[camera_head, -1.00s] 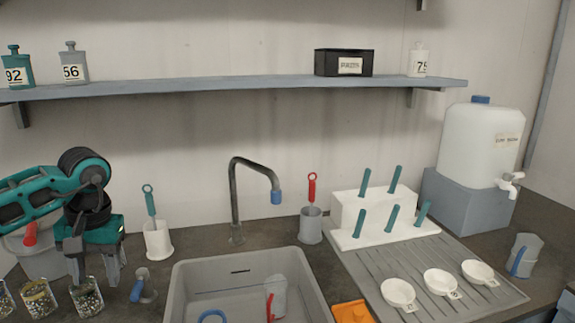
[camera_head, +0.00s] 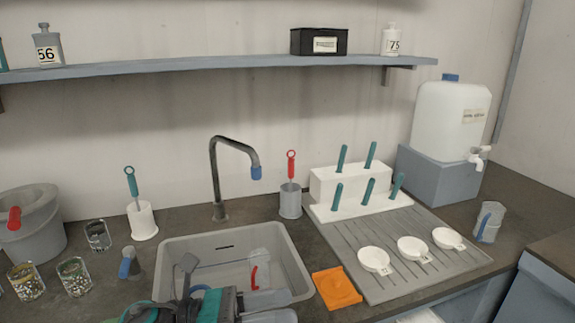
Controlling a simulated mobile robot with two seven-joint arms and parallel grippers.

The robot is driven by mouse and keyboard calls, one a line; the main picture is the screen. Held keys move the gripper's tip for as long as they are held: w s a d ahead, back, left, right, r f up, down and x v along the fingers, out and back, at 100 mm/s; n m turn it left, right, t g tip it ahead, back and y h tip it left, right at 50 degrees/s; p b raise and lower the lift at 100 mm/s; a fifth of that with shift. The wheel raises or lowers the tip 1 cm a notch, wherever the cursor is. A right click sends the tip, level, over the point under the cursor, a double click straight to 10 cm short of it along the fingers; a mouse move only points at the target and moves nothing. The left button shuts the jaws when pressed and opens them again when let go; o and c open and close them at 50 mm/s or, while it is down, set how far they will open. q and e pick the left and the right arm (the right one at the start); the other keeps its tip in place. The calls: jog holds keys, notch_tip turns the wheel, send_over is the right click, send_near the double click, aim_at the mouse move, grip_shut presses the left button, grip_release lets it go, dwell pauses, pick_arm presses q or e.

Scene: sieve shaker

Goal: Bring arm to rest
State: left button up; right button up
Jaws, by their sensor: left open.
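My left gripper (camera_head: 284,308) is low in the picture, in front of the sink's near edge. Its teal and black body lies sideways, and its two grey fingers point right, apart, with nothing seen between them. The rest of my left arm is mostly below the picture's edge. My right gripper is not in view.
The grey sink (camera_head: 291,246) holds a cup with a red handle (camera_head: 255,277). An orange block (camera_head: 336,288) lies to its right, beside the drainboard (camera_head: 455,270) with white dishes. Glass jars (camera_head: 75,277) and a grey bucket (camera_head: 34,222) stand at left.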

pick_arm(q)
jog(key=w+a+f+n+t+y, duration=0.1)
jog(key=a+f+n+t+y, duration=0.2)
jog(key=n, duration=0.6)
jog(key=a+f+n+t+y, duration=0.25)
jog(key=n+t, duration=0.35)
jog(key=n, duration=0.3)
jog(key=w+a+f+n+t+y, duration=0.1)
jog(key=a+f+n+t+y, duration=0.2)
jog(key=n, duration=0.7)
jog(key=s+a+f+n+g+y, duration=0.2)
jog(key=s+a+f+n+y, duration=0.1)
jog(key=s+f+n, duration=0.3)
jog(key=s+a+f+n+g+y, duration=0.2)
jog(key=s+a+f+n+y, duration=0.2)
jog(key=f+n, duration=0.5)
jog(key=s+n+y, duration=0.1)
jog(key=s+n, duration=0.1)
jog(key=shift+f+n, duration=0.3)
jog(key=shift+f, duration=0.1)
